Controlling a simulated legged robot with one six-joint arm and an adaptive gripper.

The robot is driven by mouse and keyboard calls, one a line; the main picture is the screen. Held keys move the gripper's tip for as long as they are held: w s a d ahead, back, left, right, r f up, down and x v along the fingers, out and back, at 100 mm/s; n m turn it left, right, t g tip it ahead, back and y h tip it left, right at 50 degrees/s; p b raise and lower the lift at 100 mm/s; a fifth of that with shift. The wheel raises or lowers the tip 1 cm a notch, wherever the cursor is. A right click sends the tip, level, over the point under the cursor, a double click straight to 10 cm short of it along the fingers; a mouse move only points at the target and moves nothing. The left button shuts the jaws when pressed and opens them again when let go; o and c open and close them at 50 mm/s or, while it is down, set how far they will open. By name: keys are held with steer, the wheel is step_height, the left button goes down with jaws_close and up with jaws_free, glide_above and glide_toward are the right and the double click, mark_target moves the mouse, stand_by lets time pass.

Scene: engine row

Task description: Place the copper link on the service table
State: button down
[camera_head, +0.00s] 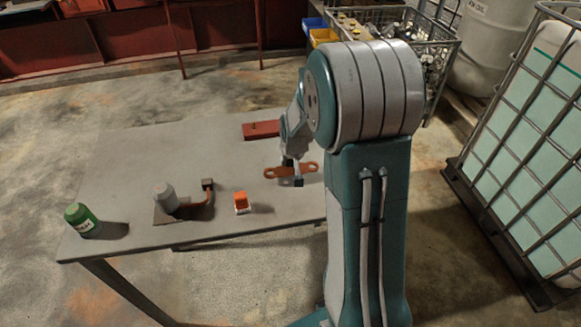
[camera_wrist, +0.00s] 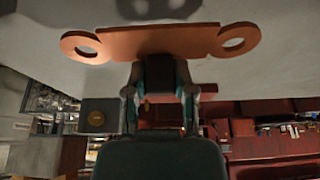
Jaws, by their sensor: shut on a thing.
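The copper link (camera_head: 276,172) is a flat orange-brown bar with a ringed hole at each end. My gripper (camera_head: 297,181) is shut on its middle, and the link lies crosswise to the fingers. In the wrist view, the link (camera_wrist: 190,40) spans the top with both holes clear of my gripper (camera_wrist: 160,72). The service table (camera_head: 125,150) is a grey flat top, and the link is over its right part. A dark shadow on the surface shows beyond the link in the wrist view. The exact height above the table is hard to tell.
A red block (camera_head: 262,129) lies behind the link. An orange-and-white piece (camera_head: 240,201), a grey cylinder (camera_head: 164,196) on a plate, a brown bent part (camera_head: 200,210) and a green can (camera_head: 82,219) stand along the front. Bare tabletop lies at the back left.

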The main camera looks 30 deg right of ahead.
mark_target(291, 165)
steer(key=shift+w+d+f, duration=0.1)
steer(key=shift+d+f, duration=0.05)
steer(key=shift+f, duration=0.75)
steer(key=shift+w+d+f, duration=0.1)
steer(key=shift+f, duration=0.75)
steer(key=shift+f, duration=0.1)
steer(key=shift+c, duration=2.2)
jaws_free()
steer(key=shift+a, duration=0.1)
steer(key=v, duration=1.2)
steer(key=s+a+r+n, duration=0.1)
steer(key=s+a+r, duration=0.3)
steer(key=s, duration=0.3)
steer(key=s+a+r+n, duration=0.1)
steer(key=s+a+r, duration=0.3)
steer(key=s, duration=0.3)
steer(key=s+a+r+n+t+y, duration=0.1)
steer(key=s+a+r, duration=0.3)
steer(key=s, duration=0.3)
steer(key=shift+a+r, duration=0.35)
steer(key=shift+a, duration=0.3)
